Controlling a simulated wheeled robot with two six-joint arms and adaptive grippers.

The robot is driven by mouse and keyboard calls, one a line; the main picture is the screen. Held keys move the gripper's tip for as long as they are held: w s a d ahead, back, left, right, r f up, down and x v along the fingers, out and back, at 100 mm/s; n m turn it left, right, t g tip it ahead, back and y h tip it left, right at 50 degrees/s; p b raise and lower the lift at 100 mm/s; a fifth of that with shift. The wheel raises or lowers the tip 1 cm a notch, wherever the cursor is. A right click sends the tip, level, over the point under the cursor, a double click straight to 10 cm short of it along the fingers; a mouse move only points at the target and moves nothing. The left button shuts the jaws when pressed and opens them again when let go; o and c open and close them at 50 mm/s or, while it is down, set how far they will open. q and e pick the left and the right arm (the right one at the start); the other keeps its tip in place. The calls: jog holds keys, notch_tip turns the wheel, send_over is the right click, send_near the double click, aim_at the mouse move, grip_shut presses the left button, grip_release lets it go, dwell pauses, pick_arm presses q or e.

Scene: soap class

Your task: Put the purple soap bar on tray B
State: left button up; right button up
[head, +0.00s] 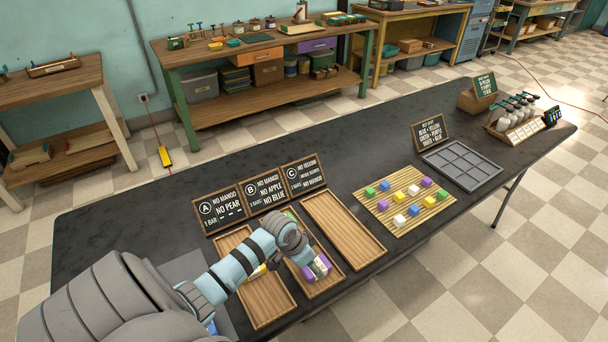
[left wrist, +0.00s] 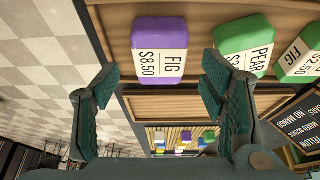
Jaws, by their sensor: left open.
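The purple soap bar (head: 319,267), labelled FIG $8.50, lies near the front end of tray B (head: 328,285), the middle wooden tray. My left gripper (head: 308,262) is over it. In the left wrist view the open fingers (left wrist: 160,82) are on either side of the purple bar (left wrist: 160,38), with gaps between finger and bar. A green PEAR bar (left wrist: 245,42) and another green bar (left wrist: 298,60) lie further along the same tray. My arm hides much of trays A and B in the head view. My right gripper is not in view.
Tray A (head: 270,318) holds a yellow bar (head: 258,271). Tray C (head: 342,228) is empty. Signs A, B and C stand behind the trays. To the right are a slatted mat (head: 383,208) with several coloured cubes and an empty grey compartment tray (head: 462,165).

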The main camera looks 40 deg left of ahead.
pick_arm(q)
jog(key=p+v, duration=0.2)
jog(key=v, duration=0.7)
jog(key=shift+r, duration=0.15)
jog(key=shift+s, duration=0.1)
